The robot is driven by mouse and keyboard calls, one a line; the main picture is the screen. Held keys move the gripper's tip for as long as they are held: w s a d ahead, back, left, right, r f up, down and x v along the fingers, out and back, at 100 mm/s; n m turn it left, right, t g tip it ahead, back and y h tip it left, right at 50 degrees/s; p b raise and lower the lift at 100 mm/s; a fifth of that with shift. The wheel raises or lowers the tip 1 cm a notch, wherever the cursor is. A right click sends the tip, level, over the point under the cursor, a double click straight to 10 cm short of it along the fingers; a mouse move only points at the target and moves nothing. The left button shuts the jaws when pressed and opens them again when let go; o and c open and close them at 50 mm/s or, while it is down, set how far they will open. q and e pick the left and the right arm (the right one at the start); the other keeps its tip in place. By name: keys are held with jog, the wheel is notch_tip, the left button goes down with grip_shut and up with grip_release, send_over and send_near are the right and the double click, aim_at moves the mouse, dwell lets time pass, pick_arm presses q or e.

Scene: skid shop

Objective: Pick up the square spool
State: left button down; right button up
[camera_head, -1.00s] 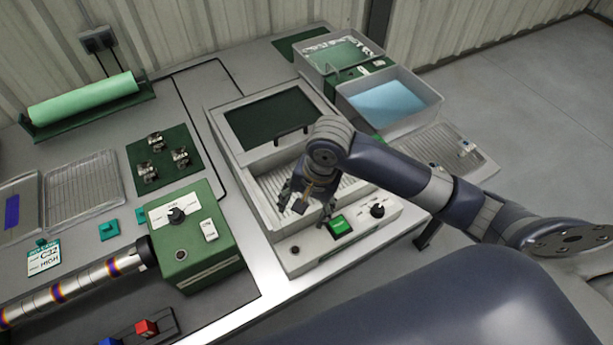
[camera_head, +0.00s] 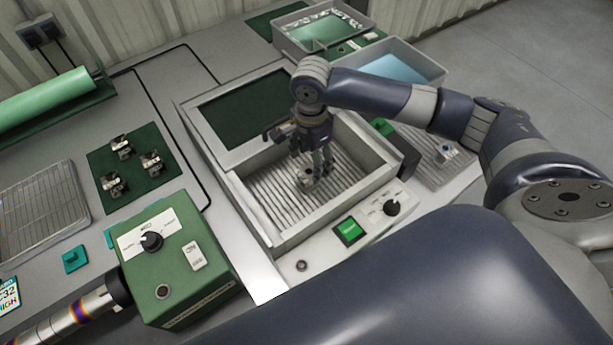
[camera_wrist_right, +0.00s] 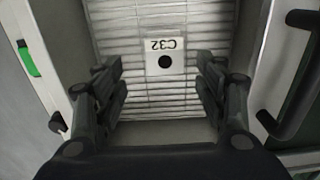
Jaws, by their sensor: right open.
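A small pale square piece with a dark round hole and a "C32" label (camera_wrist_right: 165,62) lies on the slatted floor of the open basin, seen in the right wrist view; it appears to be the square spool. In the head view a small metallic piece (camera_head: 306,178) shows at the fingers, partly hidden. My right gripper (camera_head: 316,177) points down into the basin. In the right wrist view my right gripper (camera_wrist_right: 160,80) is open, with one finger on each side of the piece and a gap on both sides. My left gripper is not in view.
The basin's pale walls (camera_head: 262,226) surround the gripper closely. Its dark-windowed lid (camera_head: 240,112) stands behind. Several small metal pieces sit on a green mat (camera_head: 157,196) at left. A green control box (camera_head: 187,262) stands in front. A bin of blue liquid (camera_head: 398,69) is behind right.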

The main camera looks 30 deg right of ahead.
aim_at(307, 172)
jog(key=shift+f, duration=0.4)
jog(key=shift+w+a+f, duration=0.1)
jog(key=shift+w+f, duration=0.05)
jog(key=shift+f, duration=0.15)
jog(key=f, duration=0.4)
jog(key=shift+w+a+f+p, duration=0.1)
jog(key=shift+a+f+p, duration=0.1)
jog(key=shift+a+p, duration=0.1)
jog(key=shift+d+f, duration=0.1)
jog(key=shift+f, duration=0.05)
jog(key=c, duration=1.2)
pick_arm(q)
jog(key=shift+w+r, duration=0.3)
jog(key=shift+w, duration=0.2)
pick_arm(e)
jog(key=shift+c, duration=1.1)
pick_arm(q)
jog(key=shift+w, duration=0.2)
